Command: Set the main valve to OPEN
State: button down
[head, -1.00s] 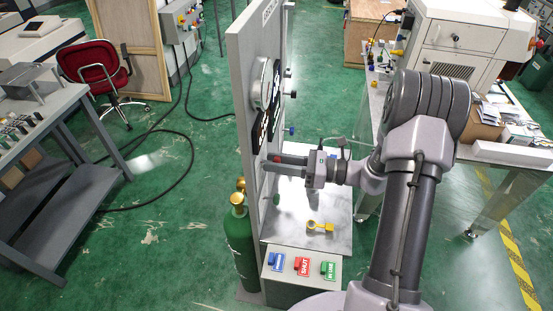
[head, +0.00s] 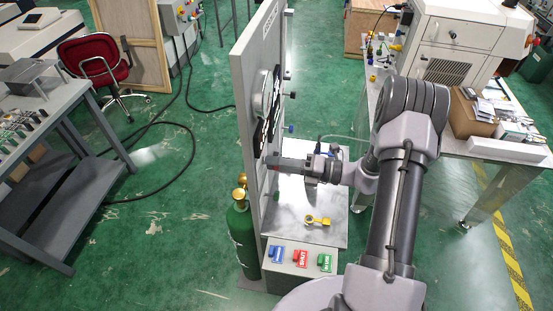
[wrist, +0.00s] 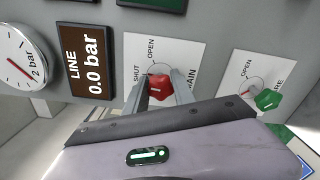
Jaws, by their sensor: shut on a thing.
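The main valve is a red knob (wrist: 160,90) on a white plate (wrist: 191,52) marked SHUT, OPEN and partly hidden "MAIN". My gripper (wrist: 159,79) has one finger on each side of the red knob and is shut on it. In the head view my gripper (head: 271,161) reaches left to the upright grey panel (head: 250,92), its fingers seen nearly edge-on. The knob's white mark is small, and I cannot tell surely which label it points to.
A green knob (wrist: 268,99) sits close to the right on its own plate. A display (wrist: 86,62) reads LINE 0.0 bar, beside a round gauge (wrist: 20,58). Below are a yellow tag-like item (head: 318,221), blue, red and green tags (head: 300,257) and a green cylinder (head: 243,240).

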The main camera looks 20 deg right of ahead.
jog(key=m+p, duration=0.2)
jog(key=m, duration=0.3)
jog(key=shift+m, duration=0.3)
jog(key=m+p, duration=0.1)
jog(key=m, duration=0.3)
jog(key=shift+f+m+p, duration=0.1)
jog(key=shift+m+p, duration=0.2)
jog(key=shift+m, duration=0.4)
jog(key=c, duration=1.1)
grip_release()
jog(key=shift+o, duration=0.2)
jog(key=b+v, duration=0.2)
jog(key=v, duration=1.5)
jog(key=shift+s+d, duration=0.15)
jog(key=shift+d, duration=0.05)
